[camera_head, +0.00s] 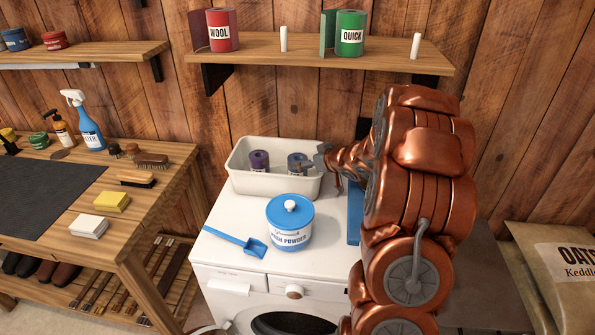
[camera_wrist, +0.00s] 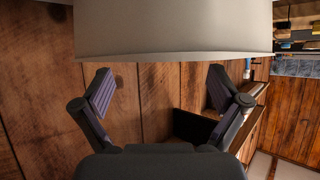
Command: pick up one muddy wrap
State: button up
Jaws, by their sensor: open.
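A purple wrap roll (camera_head: 259,160) and a grey-blue wrap roll (camera_head: 297,162) stand apart inside a cream tub (camera_head: 275,186) on the white washing machine. I cannot make out mud on either roll. My gripper (camera_head: 322,162) is at the tub's right end, just right of the grey-blue roll; the arm partly hides that end. In the wrist view my gripper (camera_wrist: 160,92) is open with nothing between its fingers. A pale curved surface (camera_wrist: 170,30), which looks like the tub, fills the top of that view. No roll shows there.
A blue-lidded powder tub (camera_head: 290,228) and a blue scoop (camera_head: 238,241) lie in front of the cream tub. A workbench (camera_head: 140,205) with brushes stands left.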

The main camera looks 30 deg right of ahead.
aim_at(295, 159)
jog(key=shift+p+x, duration=0.35)
jog(key=shift+x, duration=2.35)
jog(key=c, duration=1.6)
jog(key=shift+c, duration=0.2)
